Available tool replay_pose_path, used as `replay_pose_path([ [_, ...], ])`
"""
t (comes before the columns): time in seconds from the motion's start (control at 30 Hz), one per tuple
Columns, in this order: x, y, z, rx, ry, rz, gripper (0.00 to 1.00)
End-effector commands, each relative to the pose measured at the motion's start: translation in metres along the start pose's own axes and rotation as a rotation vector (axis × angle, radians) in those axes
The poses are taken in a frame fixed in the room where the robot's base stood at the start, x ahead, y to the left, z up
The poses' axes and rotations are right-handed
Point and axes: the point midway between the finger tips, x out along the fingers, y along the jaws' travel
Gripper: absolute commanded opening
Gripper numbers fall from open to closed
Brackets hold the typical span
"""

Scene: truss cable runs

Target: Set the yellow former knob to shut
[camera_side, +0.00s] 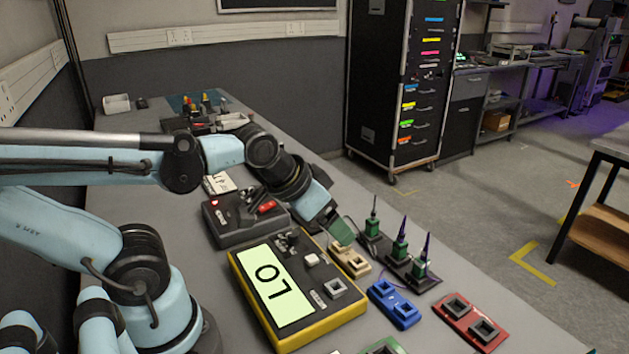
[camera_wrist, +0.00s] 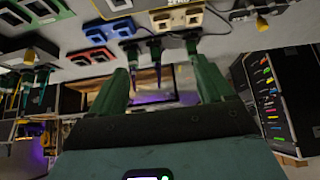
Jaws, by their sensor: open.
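In the side view a cream-yellow block (camera_side: 350,262) sits on the bench beside a yellow-edged box (camera_side: 345,318). The wrist view shows the cream-yellow block (camera_wrist: 178,20) at the top, with square fittings. I cannot make out a knob on it or how it is set. The box has a lit panel (camera_side: 272,288) with large black characters and a small dark fitting (camera_side: 287,242) near its back edge. My gripper (camera_side: 341,231) is above the cream-yellow block, partly hiding it. In the wrist view its green fingers (camera_wrist: 161,80) are apart with nothing held between them.
Green connectors with upright tips (camera_side: 400,250) stand on dark bases close right of my gripper. A blue block (camera_side: 393,304) and a red block (camera_side: 470,322) lie nearer the front. A grey box (camera_side: 235,226) with a red switch is behind the yellow-edged box.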

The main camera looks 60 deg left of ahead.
Motion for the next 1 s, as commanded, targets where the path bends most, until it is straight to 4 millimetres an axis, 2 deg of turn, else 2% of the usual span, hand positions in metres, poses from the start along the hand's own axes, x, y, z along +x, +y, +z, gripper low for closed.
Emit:
replay_pose_path([
  [0.03, -0.001, -0.003, -0.005, -0.012, -0.009, -0.006, 0.72],
  [0.2, -0.003, -0.025, -0.032, -0.111, -0.091, -0.045, 0.46],
  [0.4, 0.002, -0.064, -0.067, -0.269, -0.22, -0.101, 0.46],
  [0.6, 0.016, -0.11, -0.092, -0.431, -0.344, -0.153, 0.46],
  [0.8, 0.035, -0.161, -0.105, -0.593, -0.463, -0.199, 0.46],
  [1.0, 0.051, -0.2, -0.105, -0.711, -0.55, -0.23, 0.46],
])
